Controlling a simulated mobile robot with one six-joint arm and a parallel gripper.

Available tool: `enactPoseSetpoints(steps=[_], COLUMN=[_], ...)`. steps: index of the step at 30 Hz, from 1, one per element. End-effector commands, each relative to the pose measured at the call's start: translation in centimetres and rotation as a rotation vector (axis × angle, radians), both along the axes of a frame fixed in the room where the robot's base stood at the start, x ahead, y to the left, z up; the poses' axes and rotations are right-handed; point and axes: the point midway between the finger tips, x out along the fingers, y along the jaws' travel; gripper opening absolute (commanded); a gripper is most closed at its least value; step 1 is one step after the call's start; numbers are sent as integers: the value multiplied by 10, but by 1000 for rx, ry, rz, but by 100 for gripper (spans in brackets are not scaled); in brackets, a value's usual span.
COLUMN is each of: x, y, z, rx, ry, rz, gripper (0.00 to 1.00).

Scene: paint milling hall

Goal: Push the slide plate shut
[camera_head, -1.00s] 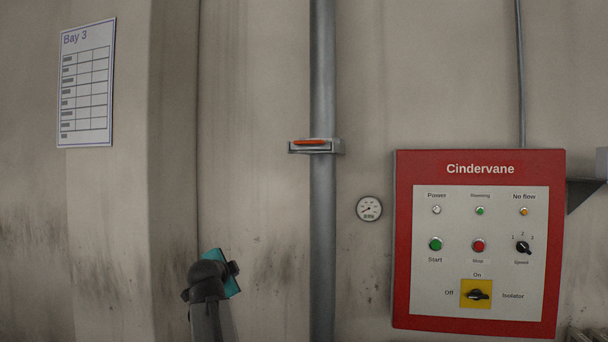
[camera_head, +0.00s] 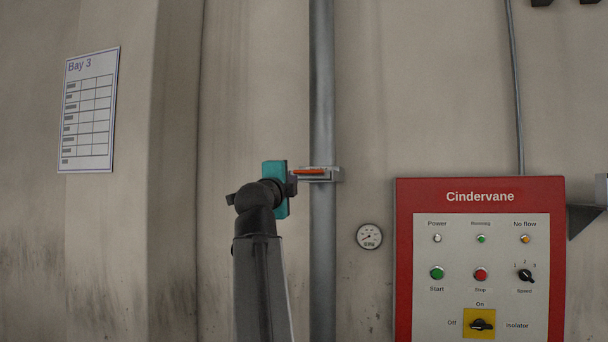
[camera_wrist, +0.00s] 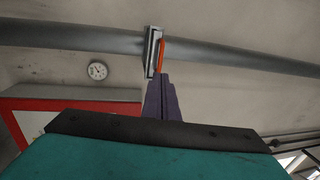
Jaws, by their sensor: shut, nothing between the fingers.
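The slide plate (camera_head: 309,172) has an orange front edge and sits in a grey metal housing (camera_head: 331,175) on the vertical pipe. The orange plate sticks out to the left of the housing. In the wrist view the plate (camera_wrist: 161,55) shows as an orange strip beside the housing (camera_wrist: 152,50). My gripper (camera_head: 293,184) is just left of the plate, at about its height. In the wrist view the purple fingers (camera_wrist: 162,80) are shut together and empty, their tips close to the plate's end. I cannot tell whether they touch it.
The grey pipe (camera_head: 322,95) runs the full height of the wall. A round gauge (camera_head: 369,237) and the red Cindervane control panel (camera_head: 404,260) are to its right. A Bay 3 chart (camera_head: 90,110) hangs at the left. The wall between chart and pipe is bare.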

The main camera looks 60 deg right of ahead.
Motion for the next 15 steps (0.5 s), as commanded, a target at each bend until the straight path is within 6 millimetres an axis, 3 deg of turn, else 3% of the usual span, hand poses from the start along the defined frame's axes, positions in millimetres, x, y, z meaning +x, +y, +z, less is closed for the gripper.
enactPoseSetpoints(steps=[15], x=[1], y=[-5], z=[3], rx=[-1], ry=[0], rz=[-1], gripper=[0])
